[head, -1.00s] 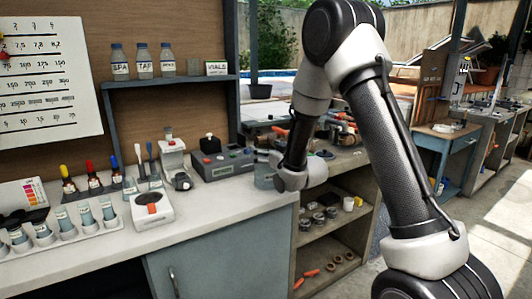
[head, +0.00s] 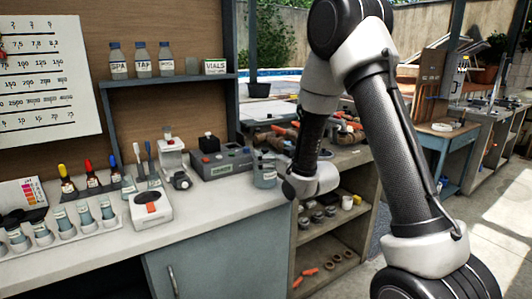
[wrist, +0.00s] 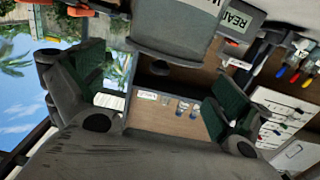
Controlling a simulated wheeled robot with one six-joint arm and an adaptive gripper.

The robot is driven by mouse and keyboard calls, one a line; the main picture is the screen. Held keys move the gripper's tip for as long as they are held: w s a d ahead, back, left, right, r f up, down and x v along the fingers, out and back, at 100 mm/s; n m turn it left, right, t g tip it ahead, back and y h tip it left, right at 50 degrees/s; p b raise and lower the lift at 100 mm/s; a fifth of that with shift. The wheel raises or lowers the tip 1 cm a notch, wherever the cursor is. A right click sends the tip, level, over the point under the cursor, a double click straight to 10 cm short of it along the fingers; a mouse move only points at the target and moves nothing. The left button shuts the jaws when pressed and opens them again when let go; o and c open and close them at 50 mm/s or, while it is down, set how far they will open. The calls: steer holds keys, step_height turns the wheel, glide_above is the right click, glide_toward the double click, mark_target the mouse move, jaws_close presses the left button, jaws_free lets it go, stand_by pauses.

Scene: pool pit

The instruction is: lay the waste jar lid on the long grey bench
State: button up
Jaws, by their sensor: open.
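A grey-blue jar (head: 265,172) stands on the right end of the long grey bench (head: 222,215). In the wrist view, which is turned over, the labelled jar (wrist: 235,20) shows at the top. A dark grey lid (wrist: 170,42) with a knob appears to be on it; the label is only partly readable. My gripper (wrist: 157,80) is open, its two green-padded fingers wide apart, with nothing visible between the pads. The jar and lid are beyond the fingers. In the head view my wrist is just right of the jar, and the fingers cannot be made out.
A grey meter box (head: 220,162), a white device (head: 151,208) and dropper bottles (head: 90,176) stand on the bench. A rack of vials (head: 65,228) is at the front left. A shelf (head: 170,80) holds bottles. A wooden bench (head: 345,158) with cluttered fittings stands to the right.

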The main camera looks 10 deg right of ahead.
steer(key=s+d+r+m+g+h, duration=0.1)
steer(key=s+d+r+g+h, duration=0.25)
steer(key=s, duration=0.55)
steer(key=s+d+r+m+g+h, duration=0.1)
steer(key=s+d+r+g, duration=0.25)
steer(key=s+d, duration=0.4)
steer(key=s+d+r+m+g, duration=0.2)
steer(key=s+g, duration=0.3)
steer(key=s, duration=1.9)
steer(key=n+t+y, duration=0.4)
steer(key=t, duration=0.5)
glide_toward(267, 150)
steer(key=x, duration=1.1)
steer(key=shift+w+a, duration=0.1)
steer(key=c, duration=1)
